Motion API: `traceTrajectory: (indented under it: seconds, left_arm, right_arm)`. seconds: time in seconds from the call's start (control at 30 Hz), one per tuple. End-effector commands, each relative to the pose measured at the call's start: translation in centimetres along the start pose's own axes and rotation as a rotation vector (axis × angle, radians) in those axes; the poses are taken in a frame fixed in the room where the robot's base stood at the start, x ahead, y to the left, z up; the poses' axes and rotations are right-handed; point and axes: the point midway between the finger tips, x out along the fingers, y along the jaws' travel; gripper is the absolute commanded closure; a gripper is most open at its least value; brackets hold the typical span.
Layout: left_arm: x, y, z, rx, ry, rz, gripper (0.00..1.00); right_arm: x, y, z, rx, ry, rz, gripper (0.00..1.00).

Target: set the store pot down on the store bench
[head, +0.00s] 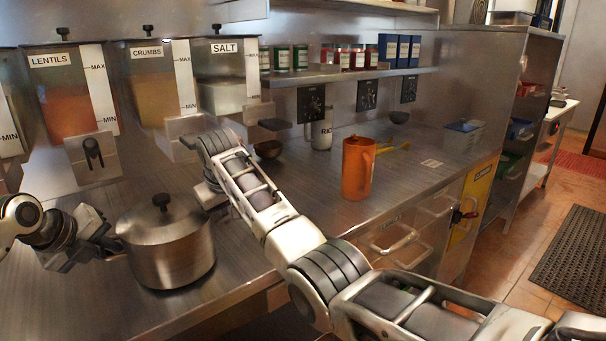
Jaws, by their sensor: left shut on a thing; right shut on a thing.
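The store pot (170,250), a steel pot with a lid and dark knob, is upright at the front left of the steel store bench (300,215). I cannot tell whether its base touches the bench or is slightly above it. My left gripper (116,246) is at the pot's left side, shut on its handle, which is mostly hidden. My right gripper (210,196) is at the pot's right rear side, shut on that handle. My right forearm crosses in front of the bench, and the fingertips are hard to see.
Bins labelled lentils (68,92), crumbs (150,84) and salt (222,78) hang behind the pot. A shelf (340,75) holds tins and boxes. The bench's front edge runs close to the pot.

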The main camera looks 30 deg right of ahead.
Motion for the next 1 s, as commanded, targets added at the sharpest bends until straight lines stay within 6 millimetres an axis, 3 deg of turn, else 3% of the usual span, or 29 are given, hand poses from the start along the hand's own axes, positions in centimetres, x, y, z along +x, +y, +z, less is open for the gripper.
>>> traceTrajectory:
  seconds: [0.2, 0.23, 0.3, 0.77, 1.0]
  left_arm:
    - [0.9, 0.0, -0.6, 0.004, 0.002, -0.013, 1.0]
    - [0.9, 0.1, -0.6, 0.004, 0.004, -0.01, 0.81]
    - [0.9, 0.1, -0.6, 0.003, 0.004, -0.009, 0.68]
    - [0.6, 0.1, -0.4, 0.004, 0.0, -0.011, 0.68]
    - [-2.0, 0.3, -0.3, 0.004, -0.002, -0.008, 0.68]
  right_arm:
    - [0.8, -0.7, 0.2, -0.005, 0.006, -0.008, 1.0]
    - [0.9, -0.7, 0.3, -0.005, 0.004, -0.009, 0.81]
    - [0.9, -0.7, 0.3, -0.005, 0.003, -0.008, 0.68]
    - [0.9, -0.4, 0.3, -0.003, 0.003, -0.004, 0.68]
    - [0.9, -0.4, 0.3, -0.002, 0.002, -0.003, 0.68]
